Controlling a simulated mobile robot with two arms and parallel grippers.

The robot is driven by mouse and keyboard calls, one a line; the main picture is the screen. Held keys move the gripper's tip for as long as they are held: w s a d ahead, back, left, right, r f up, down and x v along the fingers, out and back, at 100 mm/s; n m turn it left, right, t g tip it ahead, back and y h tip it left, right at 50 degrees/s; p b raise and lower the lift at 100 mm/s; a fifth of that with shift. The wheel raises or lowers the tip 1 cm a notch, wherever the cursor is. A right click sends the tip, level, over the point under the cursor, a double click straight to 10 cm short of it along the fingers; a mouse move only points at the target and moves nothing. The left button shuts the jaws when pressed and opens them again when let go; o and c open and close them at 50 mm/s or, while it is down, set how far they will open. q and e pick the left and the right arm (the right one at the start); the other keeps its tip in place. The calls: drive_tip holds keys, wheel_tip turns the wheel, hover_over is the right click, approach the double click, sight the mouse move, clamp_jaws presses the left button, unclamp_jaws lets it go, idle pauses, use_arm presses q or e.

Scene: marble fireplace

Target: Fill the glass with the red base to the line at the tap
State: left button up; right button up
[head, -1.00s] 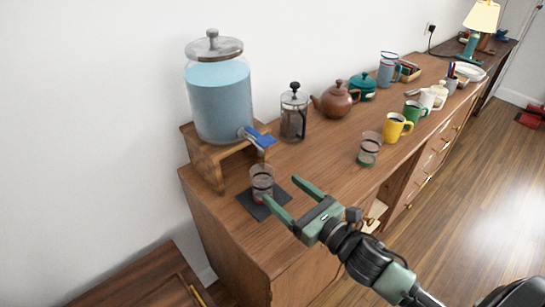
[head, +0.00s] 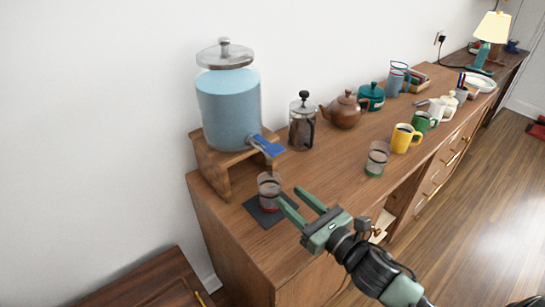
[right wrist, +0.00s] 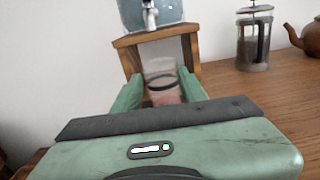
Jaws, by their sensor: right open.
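The glass with the red base (head: 269,190) stands upright on a dark square mat (head: 262,217) near the cabinet's left end. A dark line rings it, and no blue liquid shows in it. The tap (head: 266,146), with a blue lever, juts from the dispenser (head: 228,108) of blue liquid, above and behind the glass. My right gripper (head: 290,195) is open and empty, just right of and in front of the glass, pointing at it. In the right wrist view the glass (right wrist: 162,80) appears between the fingers, beyond or at their tips. My left gripper is out of view.
The dispenser stands on a wooden stand (head: 212,168). A French press (head: 302,122), a brown teapot (head: 343,110), a glass with a green base (head: 377,158) and a yellow mug (head: 404,138) stand to the right. Bare wood lies between the mat and the green-based glass.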

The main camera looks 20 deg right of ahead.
drive_tip(key=r+m, duration=0.1)
drive_tip(key=m, duration=0.1)
drive_tip(key=d+r+m+h+p, duration=0.1)
drive_tip(key=r, duration=0.1)
drive_tip(key=shift+w+m+p, duration=0.1)
drive_tip(key=shift+m+p, duration=0.2)
drive_tip(key=shift+m, duration=0.1)
clamp_jaws()
drive_tip(key=s+r+m+g+p, duration=0.1)
drive_tip(key=r+m+p, duration=0.4)
drive_tip(key=m, duration=1.1)
drive_tip(key=s+r+m+g+p, duration=0.1)
drive_tip(key=s+r+m+p, duration=0.2)
drive_tip(key=r+m+p, duration=0.3)
wheel_tip(320, 180, up, 6)
drive_tip(key=m, duration=0.9)
drive_tip(key=shift+s+d+m+g, duration=0.25)
drive_tip(key=shift+d+m+g, duration=0.1)
drive_tip(key=shift+m+g, duration=0.05)
drive_tip(key=shift+f, duration=0.1)
